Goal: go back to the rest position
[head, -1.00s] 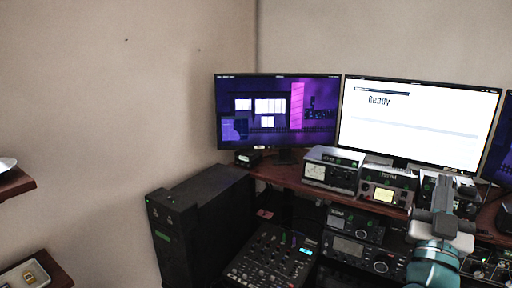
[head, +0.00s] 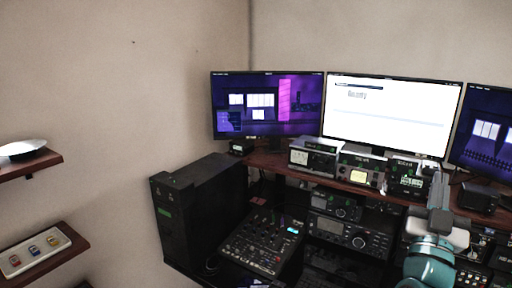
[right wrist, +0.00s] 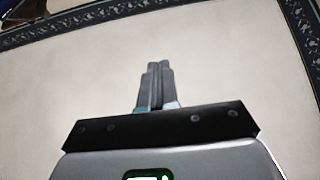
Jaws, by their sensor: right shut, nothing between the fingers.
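My right gripper (head: 437,190) shows at the lower right of the head view, in front of the radio desk, with its fingers together and pointing up. In the right wrist view the gripper (right wrist: 155,85) is shut and empty, over a pale floor or rug with a dark patterned border. My left gripper is not in view. The tuner gear on the desk includes a radio with a lit yellow display (head: 359,176), a metered unit (head: 312,158) and a larger transceiver (head: 348,236). Gear behind my right arm is partly hidden.
A wooden desk shelf (head: 268,163) carries monitors (head: 390,112). A black cabinet (head: 200,208) and a mixer (head: 262,243) stand left of the radios. Wall shelves at the left hold a white dish (head: 22,147) and a tray (head: 12,270) of small coloured items.

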